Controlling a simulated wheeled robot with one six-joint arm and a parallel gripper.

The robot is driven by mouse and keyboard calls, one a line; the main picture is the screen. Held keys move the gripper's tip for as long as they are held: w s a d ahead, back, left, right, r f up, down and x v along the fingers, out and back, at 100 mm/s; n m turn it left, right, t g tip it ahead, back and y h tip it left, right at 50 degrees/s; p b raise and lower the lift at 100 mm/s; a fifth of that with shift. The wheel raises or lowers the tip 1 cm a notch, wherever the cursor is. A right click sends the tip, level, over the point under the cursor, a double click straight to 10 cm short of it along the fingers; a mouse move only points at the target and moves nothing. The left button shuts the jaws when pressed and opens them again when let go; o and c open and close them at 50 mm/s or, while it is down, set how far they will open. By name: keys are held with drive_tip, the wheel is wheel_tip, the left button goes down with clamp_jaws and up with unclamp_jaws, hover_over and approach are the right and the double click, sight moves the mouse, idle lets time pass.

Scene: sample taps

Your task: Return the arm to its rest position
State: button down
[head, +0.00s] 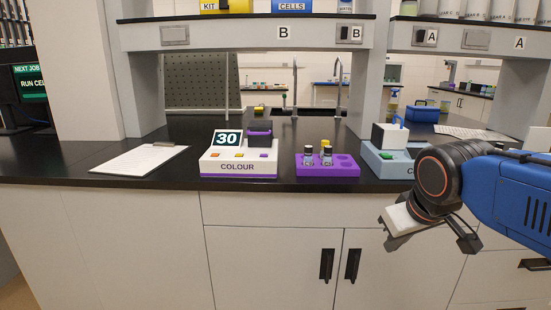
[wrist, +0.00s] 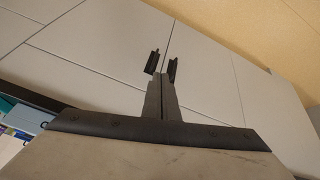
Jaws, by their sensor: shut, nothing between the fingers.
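My arm, blue with a dark wrist joint, reaches in from the right edge of the head view. My gripper (wrist: 162,78) is shut and empty in the wrist view, its two dark fingers together. Behind the fingers are pale cabinet doors with black handles (wrist: 173,68). In the head view the wrist hangs in front of the bench front, at the right, and the fingertips are hard to make out there.
The black bench (head: 60,170) holds a clipboard (head: 140,158), a white COLOUR meter (head: 238,160) reading 30, a purple rack (head: 328,170) with several vials, and a blue-grey device (head: 376,163) partly behind my arm. Cabinet doors (head: 270,260) stand below. A shelf labelled B (head: 284,33) runs above.

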drive_tip(key=s+d+f+m+g, duration=0.1)
drive_tip(key=s+d+f+m, duration=0.2)
drive_tip(key=s+f, duration=0.7)
drive_tip(key=shift+s+f, duration=0.2)
drive_tip(key=shift+s, duration=0.5)
drive_tip(key=shift+d, duration=0.1)
idle(0.7)
